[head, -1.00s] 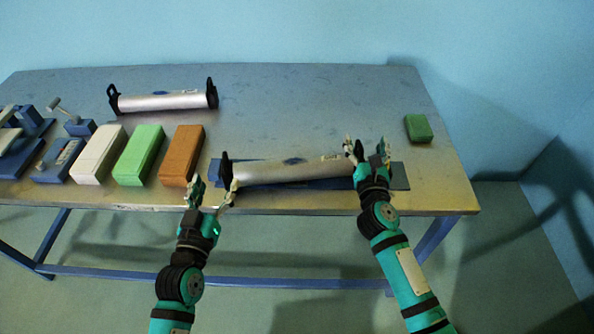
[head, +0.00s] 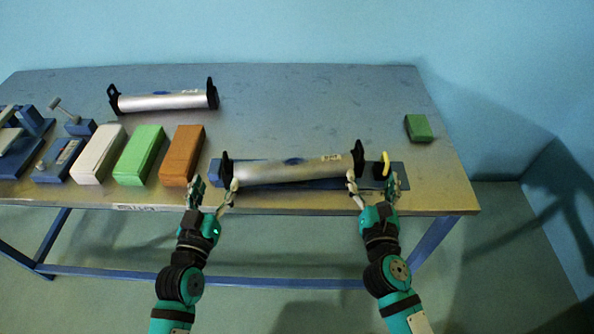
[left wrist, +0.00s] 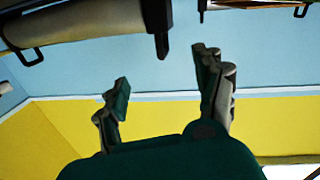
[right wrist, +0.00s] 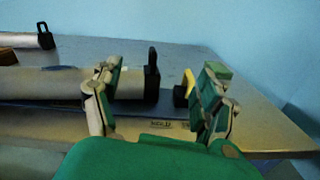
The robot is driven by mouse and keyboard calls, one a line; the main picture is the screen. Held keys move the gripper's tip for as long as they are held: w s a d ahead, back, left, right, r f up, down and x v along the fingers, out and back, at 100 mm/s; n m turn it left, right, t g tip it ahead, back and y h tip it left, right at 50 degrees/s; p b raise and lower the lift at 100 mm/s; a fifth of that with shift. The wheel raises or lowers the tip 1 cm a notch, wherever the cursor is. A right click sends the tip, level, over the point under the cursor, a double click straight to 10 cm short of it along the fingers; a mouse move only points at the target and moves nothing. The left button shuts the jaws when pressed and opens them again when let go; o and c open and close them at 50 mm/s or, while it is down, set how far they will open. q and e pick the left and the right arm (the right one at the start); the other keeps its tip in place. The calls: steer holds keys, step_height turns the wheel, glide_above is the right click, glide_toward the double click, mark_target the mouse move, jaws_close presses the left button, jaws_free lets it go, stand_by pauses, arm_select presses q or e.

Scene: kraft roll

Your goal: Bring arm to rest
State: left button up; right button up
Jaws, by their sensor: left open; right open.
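My right gripper (head: 377,192) is open and empty at the table's front edge, just in front of the right end of the near silver roll (head: 290,171). Its open fingers also show in the right wrist view (right wrist: 158,95). My left gripper (head: 212,196) is open and empty at the front edge, by the left end of that roll. Its fingers show apart in the left wrist view (left wrist: 165,95). The roll lies between black end brackets on a blue base (head: 330,184). A black piece with a yellow lever (head: 385,163) stands right of the right bracket.
A second silver roll (head: 165,102) lies at the back left of the table (head: 300,110). White (head: 99,155), green (head: 140,155) and orange (head: 182,155) blocks stand left of the near roll. A small green block (head: 418,128) sits at the right. The table's back middle is clear.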

steer(key=shift+s, duration=0.3)
